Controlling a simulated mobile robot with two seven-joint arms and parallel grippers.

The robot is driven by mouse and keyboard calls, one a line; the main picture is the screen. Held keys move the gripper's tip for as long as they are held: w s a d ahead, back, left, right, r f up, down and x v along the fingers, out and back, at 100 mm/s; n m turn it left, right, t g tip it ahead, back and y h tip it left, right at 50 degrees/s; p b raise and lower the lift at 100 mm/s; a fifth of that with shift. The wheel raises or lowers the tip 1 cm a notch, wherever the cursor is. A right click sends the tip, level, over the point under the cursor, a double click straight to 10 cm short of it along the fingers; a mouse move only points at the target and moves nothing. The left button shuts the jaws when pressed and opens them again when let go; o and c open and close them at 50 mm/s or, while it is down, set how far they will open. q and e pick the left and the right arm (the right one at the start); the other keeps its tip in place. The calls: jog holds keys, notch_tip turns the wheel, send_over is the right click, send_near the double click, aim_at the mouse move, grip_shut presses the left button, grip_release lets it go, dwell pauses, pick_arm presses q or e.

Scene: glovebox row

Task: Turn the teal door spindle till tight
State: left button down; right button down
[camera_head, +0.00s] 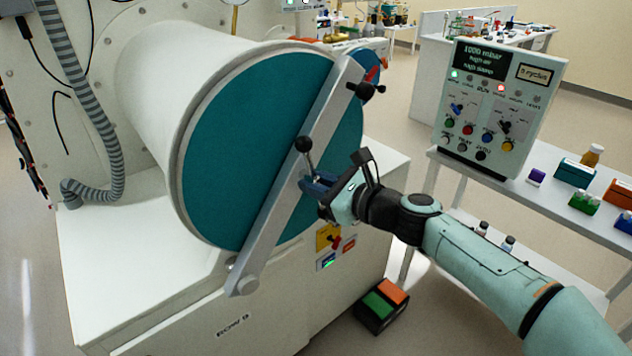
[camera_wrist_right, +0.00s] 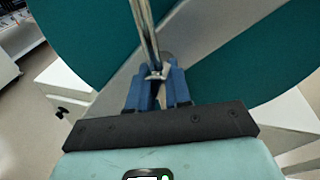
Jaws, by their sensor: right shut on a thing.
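The round teal door (camera_head: 235,140) closes the end of a wide white cylinder, and a grey bar (camera_head: 275,215) crosses it diagonally. The spindle handle (camera_head: 308,157), a metal rod with a black ball knob, stands at the middle of the bar. The rod also shows in the right wrist view (camera_wrist_right: 143,30), running up out of the picture. My right gripper (camera_head: 312,182) has its blue fingers shut on the spindle, low near the bar; the fingers also show in the right wrist view (camera_wrist_right: 157,75). The fingers hide the exact contact. My left gripper is out of view.
A control panel (camera_head: 503,105) stands on a white table at the right with small boxes and bottles. A pedal box with green and orange tops (camera_head: 382,306) lies on the floor. A ribbed hose hangs at the left.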

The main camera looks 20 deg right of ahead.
jog(key=m+y, duration=0.1)
jog(key=m, duration=0.3)
jog(key=m+y, duration=0.1)
jog(key=m, duration=0.2)
jog(key=shift+a+m+t+p, duration=0.1)
jog(key=shift+m+t+p, duration=0.25)
jog(key=shift+m+t, duration=0.05)
jog(key=shift+m, duration=0.3)
jog(key=c, duration=1.2)
grip_release()
jog(key=shift+s, duration=0.1)
jog(key=v, duration=1.3)
jog(key=shift+s, duration=0.15)
jog(key=shift+f, duration=0.1)
